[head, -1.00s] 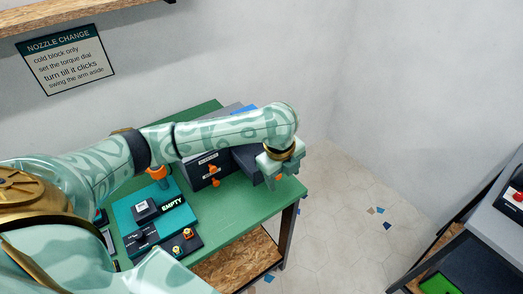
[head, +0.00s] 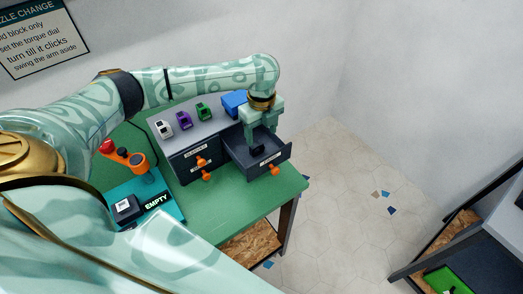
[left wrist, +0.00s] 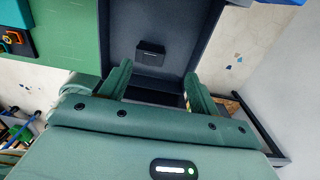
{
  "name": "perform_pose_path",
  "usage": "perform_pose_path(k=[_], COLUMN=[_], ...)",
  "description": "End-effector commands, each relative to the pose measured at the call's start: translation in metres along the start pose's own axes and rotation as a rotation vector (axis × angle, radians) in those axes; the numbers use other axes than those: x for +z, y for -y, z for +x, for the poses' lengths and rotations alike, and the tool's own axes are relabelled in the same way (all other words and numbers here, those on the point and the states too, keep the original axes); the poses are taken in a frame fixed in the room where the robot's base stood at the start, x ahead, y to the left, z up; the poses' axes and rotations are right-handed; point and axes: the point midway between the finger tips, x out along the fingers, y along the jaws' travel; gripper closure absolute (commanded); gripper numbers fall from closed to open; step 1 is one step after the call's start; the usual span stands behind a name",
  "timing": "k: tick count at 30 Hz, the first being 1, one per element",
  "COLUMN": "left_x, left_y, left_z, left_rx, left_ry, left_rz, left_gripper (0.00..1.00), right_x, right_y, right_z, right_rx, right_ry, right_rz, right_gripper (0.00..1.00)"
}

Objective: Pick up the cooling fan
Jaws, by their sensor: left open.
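A small black block, which looks like the cooling fan (head: 258,149), lies in the open drawer (head: 275,157) of the grey drawer unit. In the left wrist view the cooling fan (left wrist: 151,53) sits on the drawer floor, ahead of the fingertips. My left gripper (head: 261,137) is over the drawer, pointing down, with its fingers apart. In the left wrist view my left gripper (left wrist: 158,75) is empty, and its fingers are not around the block. My right gripper is not in view.
White, purple (head: 183,119) and green (head: 204,111) small parts and a blue box (head: 234,102) sit on the drawer unit. The drawer walls surround the block. A teal base marked EMPTY (head: 150,208) stands at left on the green table (head: 235,205). The table front is clear.

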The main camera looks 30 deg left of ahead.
Motion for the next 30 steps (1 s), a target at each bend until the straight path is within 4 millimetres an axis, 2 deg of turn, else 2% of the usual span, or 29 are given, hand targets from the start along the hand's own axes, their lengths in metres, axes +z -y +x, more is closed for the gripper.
perform_pose_path(k=[2, 5, 8, 10, 13, 18, 19, 24, 30], left_x=[0.000, -0.001, -0.005, -0.006, -0.005, -0.005, -0.005, -0.005, -0.005], left_y=[-0.001, -0.003, -0.006, -0.006, -0.006, -0.006, -0.006, -0.006, -0.006], left_z=[0.004, 0.015, 0.033, 0.045, 0.054, 0.052, 0.052, 0.052, 0.052], left_rx=[0.001, 0.002, 0.003, 0.002, 0.001, -0.001, -0.001, -0.001, -0.001], left_ry=[0.001, 0.002, 0.000, -0.001, 0.001, 0.001, 0.001, 0.001, 0.001], left_rz=[-0.002, 0.000, 0.001, 0.000, 0.001, 0.001, 0.001, 0.001, 0.001], left_gripper=[0.38, 0.38, 0.38, 0.38, 0.38, 0.38, 0.41, 0.86, 0.86], right_x=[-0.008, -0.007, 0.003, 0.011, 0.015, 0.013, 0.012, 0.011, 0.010], right_y=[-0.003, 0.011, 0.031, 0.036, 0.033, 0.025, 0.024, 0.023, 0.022], right_z=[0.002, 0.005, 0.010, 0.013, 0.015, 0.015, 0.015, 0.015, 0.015], right_rx=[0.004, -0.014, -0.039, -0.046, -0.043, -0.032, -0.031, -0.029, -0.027], right_ry=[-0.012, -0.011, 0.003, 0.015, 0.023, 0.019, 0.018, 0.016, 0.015], right_rz=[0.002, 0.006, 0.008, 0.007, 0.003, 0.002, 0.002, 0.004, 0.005], right_gripper=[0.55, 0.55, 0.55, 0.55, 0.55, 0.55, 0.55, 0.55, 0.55])
